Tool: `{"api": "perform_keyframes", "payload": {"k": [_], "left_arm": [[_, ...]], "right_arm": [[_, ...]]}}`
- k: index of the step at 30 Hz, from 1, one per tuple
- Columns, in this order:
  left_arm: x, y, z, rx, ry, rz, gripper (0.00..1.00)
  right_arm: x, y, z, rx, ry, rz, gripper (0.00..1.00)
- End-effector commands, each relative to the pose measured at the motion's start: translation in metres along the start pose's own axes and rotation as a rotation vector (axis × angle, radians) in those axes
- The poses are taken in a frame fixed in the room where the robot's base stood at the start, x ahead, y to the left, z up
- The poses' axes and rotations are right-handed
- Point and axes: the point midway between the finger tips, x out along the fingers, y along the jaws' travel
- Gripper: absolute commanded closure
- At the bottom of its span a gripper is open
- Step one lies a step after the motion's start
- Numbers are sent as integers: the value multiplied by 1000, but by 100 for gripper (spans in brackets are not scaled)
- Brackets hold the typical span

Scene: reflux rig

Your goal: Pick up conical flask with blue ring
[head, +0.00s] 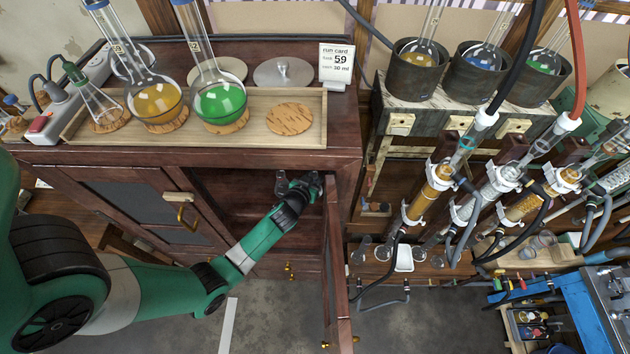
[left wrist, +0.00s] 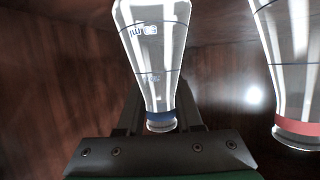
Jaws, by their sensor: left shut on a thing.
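The conical flask with the blue ring (left wrist: 155,60) is clear glass with printed marks, seen in the left wrist view. Its neck and blue ring lie between the fingers of my left gripper (left wrist: 160,112), which is shut on it. In the head view my left gripper (head: 300,186) reaches into the open right side of the wooden cabinet (head: 225,158), and the flask cannot be made out there. A second clear flask with a red ring (left wrist: 290,75) stands beside it on the right in the wrist view, apart from the gripper. My right gripper is not in view.
The open cabinet door (head: 336,270) stands just right of my left arm. Above, a wooden tray (head: 265,107) holds a conical flask (head: 100,105), an orange round flask (head: 156,102), a green round flask (head: 220,103) and an empty cork ring (head: 289,118). Glass columns (head: 430,190) stand right.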

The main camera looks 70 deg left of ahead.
Motion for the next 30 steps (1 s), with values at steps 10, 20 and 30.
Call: {"api": "perform_keyframes", "payload": {"k": [10,20,30], "left_arm": [[-22,2,-38,0,3,2,100],[-122,21,-64,4,-2,7,100],[-175,31,-68,1,0,2,100]], "right_arm": [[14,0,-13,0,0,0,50],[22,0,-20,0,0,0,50],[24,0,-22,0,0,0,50]]}}
